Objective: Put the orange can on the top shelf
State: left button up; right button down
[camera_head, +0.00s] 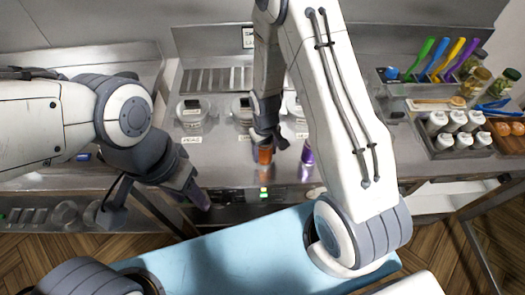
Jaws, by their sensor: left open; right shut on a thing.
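The orange can (265,155) is between the fingertips of my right gripper (264,140), which is shut on it. The can is upright near the front edge of the steel counter (235,168); I cannot tell whether it touches the surface. The gripper's fingers hide its upper part. My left gripper (157,203) is open, low in front of the counter's edge at the left. A dark purplish thing shows by its right finger, and I cannot tell what it is. I cannot tell which surface is the top shelf.
A purple can (308,154) stands just right of the orange can. Labelled lidded containers (192,113) stand behind. A tray of white-capped shakers (456,130), jars (476,83) and coloured-handled utensils (441,58) fill the right. A lower shelf (38,214) holds bowls. My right arm hides the middle.

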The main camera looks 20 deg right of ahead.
jog(key=shift+f, duration=0.15)
jog(key=shift+c, duration=0.4)
grip_release()
